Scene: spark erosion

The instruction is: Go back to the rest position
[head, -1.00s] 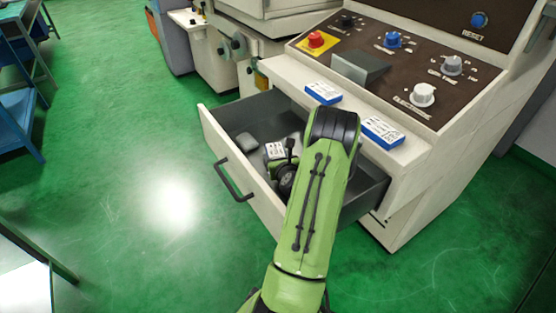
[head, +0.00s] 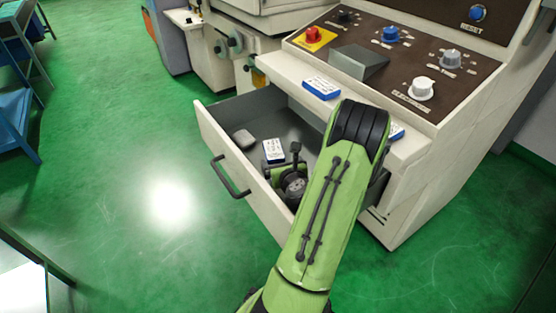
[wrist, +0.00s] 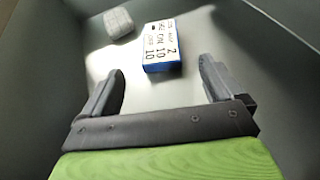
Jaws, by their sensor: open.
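My gripper (wrist: 158,88) is open and empty in the wrist view, its two dark fingers spread apart. A blue and white labelled box (wrist: 163,47) lies on the drawer floor beyond the fingertips, touched by neither finger. The same box shows in the head view (head: 273,151) inside the open drawer (head: 232,158). In the head view my green arm reaches over the drawer, and the wrist hides part of its right side. The fingertips are hard to make out there.
A grey block (head: 243,138) lies in the drawer left of the box. Another blue and white box (head: 321,88) sits on the console ledge, and one more (head: 397,132) is partly hidden behind my arm. The control panel (head: 385,95) stands behind. Green floor left of the drawer is clear.

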